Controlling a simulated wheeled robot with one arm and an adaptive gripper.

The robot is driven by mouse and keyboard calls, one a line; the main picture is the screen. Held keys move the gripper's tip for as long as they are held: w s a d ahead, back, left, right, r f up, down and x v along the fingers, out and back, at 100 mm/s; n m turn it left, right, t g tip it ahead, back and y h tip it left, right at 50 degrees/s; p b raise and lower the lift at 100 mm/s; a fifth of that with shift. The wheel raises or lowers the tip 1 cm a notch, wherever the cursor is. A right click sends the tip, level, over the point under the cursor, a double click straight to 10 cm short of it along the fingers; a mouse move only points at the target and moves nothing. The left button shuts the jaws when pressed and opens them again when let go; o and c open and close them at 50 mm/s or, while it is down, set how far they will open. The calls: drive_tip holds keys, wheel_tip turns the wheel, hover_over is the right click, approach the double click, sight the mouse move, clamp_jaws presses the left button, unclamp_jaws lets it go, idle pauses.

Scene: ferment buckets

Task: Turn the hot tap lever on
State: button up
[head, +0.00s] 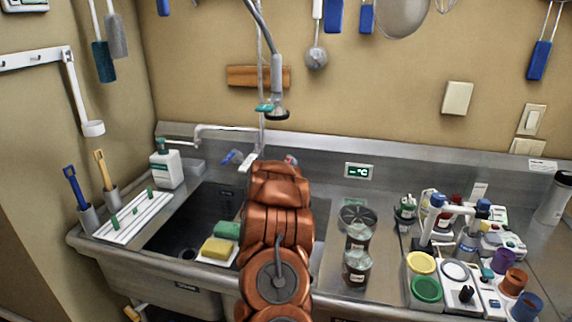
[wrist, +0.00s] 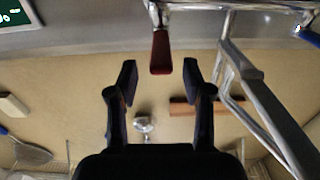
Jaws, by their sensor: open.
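The red tap lever (wrist: 161,52) hangs from a chrome fitting at the top of the wrist view. In the head view a small piece of red (head: 291,159) shows just above my arm. My gripper (wrist: 159,80) is open and empty, with one black finger either side of the red lever's tip in the wrist picture. I cannot tell whether the lever is at fingertip depth; no contact shows. A blue lever (head: 231,157) is on the left of the tap, and its end shows in the wrist view (wrist: 310,36). My arm hides the gripper in the head view.
The chrome spout (head: 225,127) and spray hose (head: 277,75) rise by the tap. The sink (head: 190,215) holds a yellow sponge (head: 217,247) at its front. A temperature display (head: 359,171) is on the backsplash. Jars (head: 357,268) stand right of my arm.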

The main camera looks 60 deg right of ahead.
sight(289, 158)
drive_tip(key=shift+p+x, duration=1.25)
drive_tip(key=shift+x, duration=2.15)
drive_tip(key=shift+c, duration=0.3)
clamp_jaws()
